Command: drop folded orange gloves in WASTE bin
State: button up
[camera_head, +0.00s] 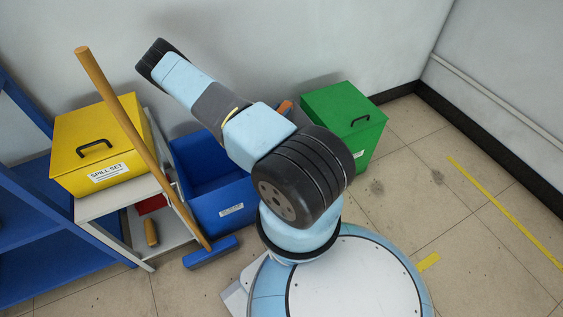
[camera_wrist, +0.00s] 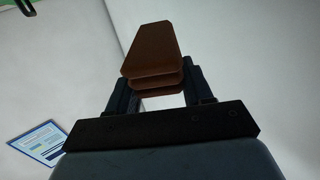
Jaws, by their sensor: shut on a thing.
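The folded orange gloves (camera_wrist: 152,55) look brown-orange and layered in the wrist view. My gripper (camera_wrist: 158,84) is shut on them, with one finger on each side, and they stick out beyond the fingertips. In the head view a small orange piece (camera_head: 285,107) shows behind my arm, probably the same gloves; my gripper itself is hidden there. An open blue bin (camera_head: 212,178) stands on the floor behind my arm, partly covered by it. Its front label is too small to read, so I cannot tell if it says WASTE.
A green box (camera_head: 345,118) with a black handle stands right of the blue bin. A yellow SPILL SET box (camera_head: 100,148) sits on a white stand. A wooden-handled broom (camera_head: 140,145) leans before it. Blue shelving (camera_head: 35,215) is at left. Floor at right is clear.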

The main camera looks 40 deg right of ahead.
jog(key=shift+s+d+f, duration=0.4)
jog(key=shift+f, duration=2.85)
jog(key=o, duration=1.1)
jog(key=s+a+r, duration=0.2)
jog(key=s+r, duration=0.2)
jog(key=s+a+r, duration=0.2)
jog(key=s+r, duration=0.2)
jog(key=s+a+r, duration=0.3)
jog(key=s+r, duration=0.1)
jog(key=r, duration=0.1)
jog(key=shift+f, duration=0.1)
